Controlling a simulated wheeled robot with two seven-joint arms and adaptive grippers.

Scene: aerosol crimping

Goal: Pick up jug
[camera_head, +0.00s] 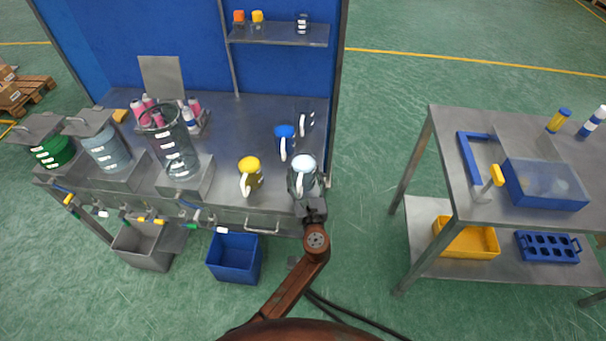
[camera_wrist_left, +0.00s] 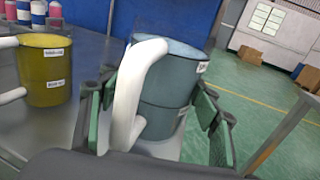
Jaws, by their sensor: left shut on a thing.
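A grey-blue jug (camera_head: 302,178) with a white handle and pale contents stands upright at the front right corner of the steel workbench. It fills the middle of the left wrist view (camera_wrist_left: 178,80), its handle towards the camera. My left gripper (camera_head: 311,208) reaches it from the front and is shut on it, one finger on each side of the body. I cannot tell whether the jug's base touches the bench. A yellow jug (camera_head: 250,178) stands to its left, also seen in the left wrist view (camera_wrist_left: 45,72). A blue jug (camera_head: 284,139) stands behind. My right gripper is not in view.
A dark jug (camera_head: 306,121) stands near the bench's right edge. A tall clear cylinder (camera_head: 174,145) and tanks stand left. A blue bin (camera_head: 234,256) is below the bench. A steel cart (camera_head: 455,185) stands right, with open floor between.

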